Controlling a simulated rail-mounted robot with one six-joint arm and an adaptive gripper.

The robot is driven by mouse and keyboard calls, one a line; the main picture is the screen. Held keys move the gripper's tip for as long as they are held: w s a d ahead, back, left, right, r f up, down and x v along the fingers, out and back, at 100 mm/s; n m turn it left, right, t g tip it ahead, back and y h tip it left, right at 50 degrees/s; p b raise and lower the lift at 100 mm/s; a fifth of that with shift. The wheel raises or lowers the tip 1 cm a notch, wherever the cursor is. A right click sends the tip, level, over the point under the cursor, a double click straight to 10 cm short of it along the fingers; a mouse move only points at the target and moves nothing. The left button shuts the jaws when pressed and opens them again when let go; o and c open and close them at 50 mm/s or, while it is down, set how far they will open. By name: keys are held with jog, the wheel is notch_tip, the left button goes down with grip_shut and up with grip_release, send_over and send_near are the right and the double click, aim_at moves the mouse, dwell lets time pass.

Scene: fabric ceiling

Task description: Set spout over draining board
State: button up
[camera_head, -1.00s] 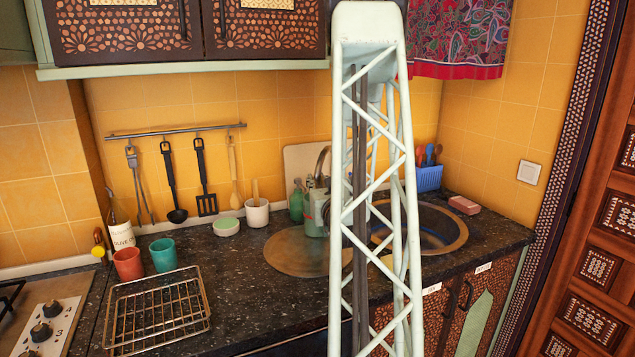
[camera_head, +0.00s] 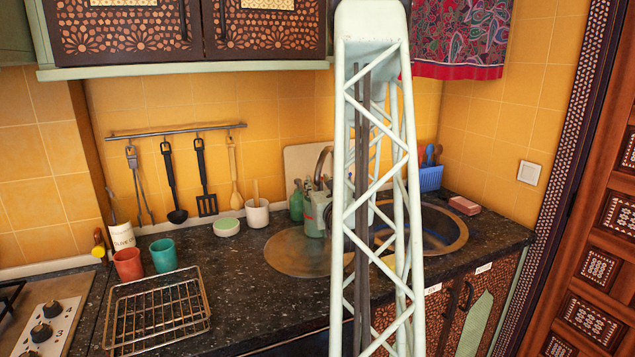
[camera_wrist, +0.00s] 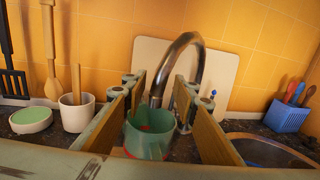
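The chrome spout (camera_wrist: 188,42) rises in an arc in the wrist view, its free end coming down between the fingers of my gripper (camera_wrist: 158,88). The two wood-faced fingers stand apart, with gaps visible on both sides of the spout. In the head view, the spout (camera_head: 323,163) shows just left of my pale green lattice column. The round metal draining board (camera_head: 286,262) lies left of the sink bowl (camera_head: 458,240); the column hides part of both. A teal cup-like thing (camera_wrist: 148,140) shows below the spout end; what it stands on is unclear.
A blue utensil holder (camera_head: 431,178) and pink sponge (camera_head: 464,205) are right. A wire rack (camera_head: 158,310) and two cups (camera_head: 163,255) are left.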

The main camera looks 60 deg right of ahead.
jog(key=shift+v, duration=2.85)
